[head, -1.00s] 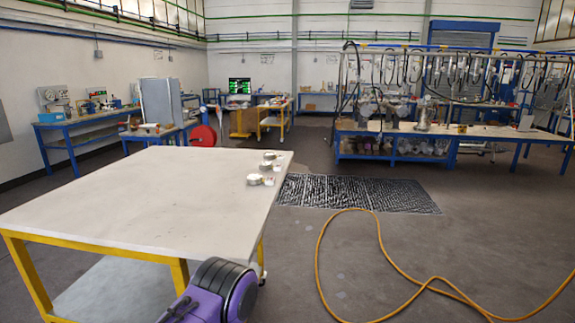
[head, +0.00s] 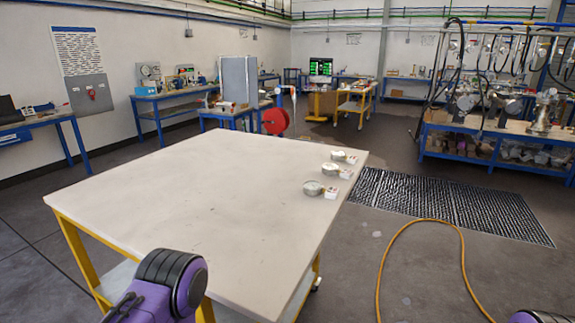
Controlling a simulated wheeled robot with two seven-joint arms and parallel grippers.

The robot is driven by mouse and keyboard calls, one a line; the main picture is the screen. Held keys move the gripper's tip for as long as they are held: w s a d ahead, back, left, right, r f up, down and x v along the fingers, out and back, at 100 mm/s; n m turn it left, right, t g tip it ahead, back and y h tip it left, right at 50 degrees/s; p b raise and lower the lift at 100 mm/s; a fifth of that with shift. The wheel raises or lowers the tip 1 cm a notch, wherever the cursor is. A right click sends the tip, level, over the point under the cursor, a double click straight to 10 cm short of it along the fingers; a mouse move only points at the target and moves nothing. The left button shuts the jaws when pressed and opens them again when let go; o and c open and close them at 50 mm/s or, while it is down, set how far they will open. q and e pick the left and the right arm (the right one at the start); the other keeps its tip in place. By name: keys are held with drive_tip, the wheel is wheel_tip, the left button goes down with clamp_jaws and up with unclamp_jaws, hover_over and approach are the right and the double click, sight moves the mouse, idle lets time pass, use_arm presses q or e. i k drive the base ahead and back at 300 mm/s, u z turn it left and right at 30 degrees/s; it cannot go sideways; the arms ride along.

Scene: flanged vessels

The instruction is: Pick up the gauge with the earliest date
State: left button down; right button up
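Three round gauges lie in a row near the right edge of the white-topped table in the head view: a near one (head: 313,188), a middle one (head: 331,169) and a far one (head: 339,156). Each has a small white tag or block beside it on the right: near (head: 331,193), middle (head: 346,174) and far (head: 352,159). Any dates are too small to read. Purple and black parts of my arms show at the bottom, left of centre and at the lower right corner. Neither gripper's fingers are in view, and both are apart from the gauges.
The table (head: 190,190) has yellow legs, and most of its top is bare. A black floor grating (head: 450,205) and an orange hose (head: 440,222) lie on the floor to the right. Blue workbenches, a red reel (head: 276,121) and a pipe rig stand further back.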

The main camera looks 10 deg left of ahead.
sight(329, 170)
drive_tip(key=u, duration=0.05)
drive_tip(key=k, duration=0.4)
drive_tip(key=z, duration=1.3)
drive_tip(key=i, duration=1.9)
drive_tip(key=u, duration=0.55)
